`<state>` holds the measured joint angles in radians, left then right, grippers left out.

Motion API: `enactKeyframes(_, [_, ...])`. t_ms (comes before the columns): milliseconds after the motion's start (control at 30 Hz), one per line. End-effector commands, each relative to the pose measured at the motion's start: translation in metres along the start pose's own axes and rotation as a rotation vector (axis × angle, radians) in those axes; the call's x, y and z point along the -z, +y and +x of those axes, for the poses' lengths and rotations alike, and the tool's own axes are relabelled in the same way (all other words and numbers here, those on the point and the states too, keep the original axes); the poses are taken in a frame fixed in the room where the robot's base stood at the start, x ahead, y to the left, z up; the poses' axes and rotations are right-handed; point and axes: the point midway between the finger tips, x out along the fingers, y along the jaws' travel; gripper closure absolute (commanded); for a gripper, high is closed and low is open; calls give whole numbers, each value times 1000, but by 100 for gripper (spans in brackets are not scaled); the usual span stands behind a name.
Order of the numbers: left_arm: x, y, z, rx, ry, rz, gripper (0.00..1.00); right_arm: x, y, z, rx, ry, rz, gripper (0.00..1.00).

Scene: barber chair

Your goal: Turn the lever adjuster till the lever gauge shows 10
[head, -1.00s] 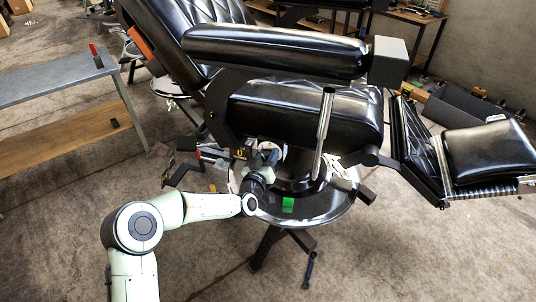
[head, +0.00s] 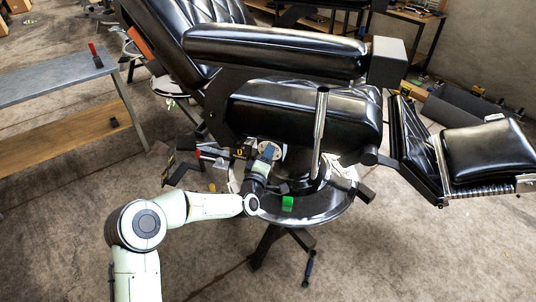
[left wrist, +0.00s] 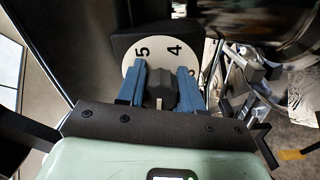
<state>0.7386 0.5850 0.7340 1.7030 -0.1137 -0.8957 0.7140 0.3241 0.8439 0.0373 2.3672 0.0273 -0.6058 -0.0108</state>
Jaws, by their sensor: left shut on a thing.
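The lever adjuster is a dark grey knob (left wrist: 160,92) in front of a white dial (left wrist: 133,68) with black numerals; 5 and 4 are readable in the left wrist view. The dial also shows below the seat in the head view (head: 269,147). My left gripper (left wrist: 160,85) has its blue fingers closed on both sides of the knob; it shows in the head view too (head: 268,155). A silver lever (head: 320,130) stands nearly upright beside the chair. A black box with a yellow mark (head: 240,153), perhaps the gauge, is left of the dial; its reading is unclear.
The black barber chair (head: 305,115) fills the middle, with its round metal base (head: 320,212) bearing a green patch (head: 288,203). A grey-topped table (head: 50,78) stands at left. Tools lie left of the base. The front floor is mostly clear.

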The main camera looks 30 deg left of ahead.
Motion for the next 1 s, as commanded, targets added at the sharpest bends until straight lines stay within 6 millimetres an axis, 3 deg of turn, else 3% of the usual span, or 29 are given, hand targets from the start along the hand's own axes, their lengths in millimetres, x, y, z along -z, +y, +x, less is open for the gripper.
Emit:
enactKeyframes(600, [-2, 0, 0, 5, 10, -572, 95, -11, -3, -8, 2, -34, -2, 57])
enactKeyframes(1000, [-2, 1, 0, 5, 14, -799, 95, -16, -4, -12, 3, -50, -3, 57])
